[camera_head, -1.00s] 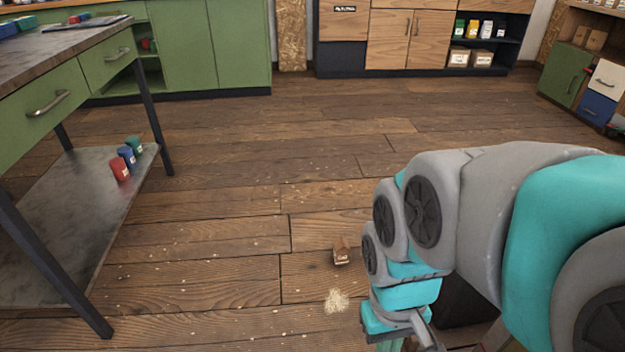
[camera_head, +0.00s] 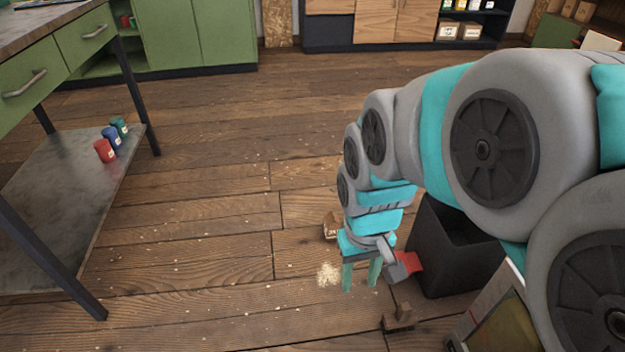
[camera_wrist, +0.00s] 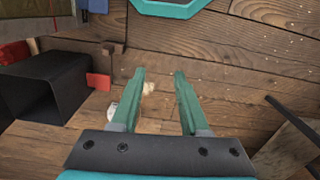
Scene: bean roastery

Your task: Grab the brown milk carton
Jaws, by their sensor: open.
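The brown carton (camera_head: 330,228) is small and stands on the wooden floor in the head view, partly hidden behind my wrist. My gripper (camera_head: 360,288) points down, open and empty, on the near side of the carton. In the wrist view, my gripper (camera_wrist: 156,75) shows two green fingers spread apart with nothing held between them.
A black open bin (camera_head: 450,245) stands right of my gripper, with a red piece (camera_head: 408,263) beside it. A small brown object (camera_head: 398,318) lies nearer. A pale crumb pile (camera_head: 328,274) is on the floor. A table with a lower shelf (camera_head: 60,205) stands left; floor between is clear.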

